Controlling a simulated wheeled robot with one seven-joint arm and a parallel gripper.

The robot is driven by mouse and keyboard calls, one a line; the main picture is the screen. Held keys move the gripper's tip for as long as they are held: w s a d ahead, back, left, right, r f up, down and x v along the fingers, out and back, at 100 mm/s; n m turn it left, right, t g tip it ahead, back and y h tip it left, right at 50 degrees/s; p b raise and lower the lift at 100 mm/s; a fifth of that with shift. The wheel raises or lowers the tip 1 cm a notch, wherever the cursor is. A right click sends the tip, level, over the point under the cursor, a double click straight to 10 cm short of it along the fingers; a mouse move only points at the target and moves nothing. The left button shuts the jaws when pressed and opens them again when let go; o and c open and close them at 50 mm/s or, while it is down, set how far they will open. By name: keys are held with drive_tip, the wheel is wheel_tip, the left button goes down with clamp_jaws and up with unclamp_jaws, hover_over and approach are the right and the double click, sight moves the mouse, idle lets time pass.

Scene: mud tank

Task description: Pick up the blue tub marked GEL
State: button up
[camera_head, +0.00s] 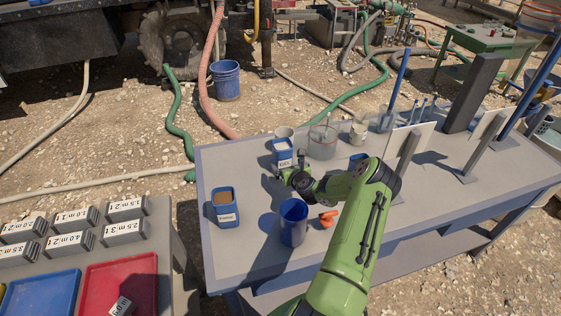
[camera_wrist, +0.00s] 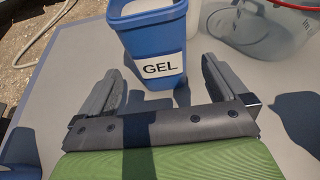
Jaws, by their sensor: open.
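The blue tub marked GEL (camera_head: 283,150) stands upright on the grey table, toward its back left edge. In the wrist view the tub (camera_wrist: 155,42) is just ahead of my gripper, with its white label facing me and pale contents at its top. My gripper (camera_wrist: 160,72) is open, with its two grey fingers apart and the lower part of the tub in line with the gap. I cannot tell whether the fingers reach around it; nothing is held. In the head view my gripper (camera_head: 284,173) is close in front of the tub, partly hidden by my green wrist.
A blue tub with brown contents (camera_head: 225,207) stands to the left. A blue cup (camera_head: 293,222) and an orange item (camera_head: 328,218) are nearer. A clear bucket (camera_head: 322,142) stands close right of the GEL tub, also in the wrist view (camera_wrist: 262,28). Table (camera_head: 230,258) left of the GEL tub is clear.

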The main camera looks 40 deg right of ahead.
drive_tip(key=x, duration=0.4)
drive_tip(key=b+x, duration=0.1)
drive_tip(key=x, duration=0.2)
drive_tip(key=shift+w+r, duration=0.1)
drive_tip(key=shift+r, duration=0.15)
drive_tip(key=shift+r, duration=0.1)
drive_tip(key=shift+c, duration=0.5)
drive_tip(key=c, duration=1.2)
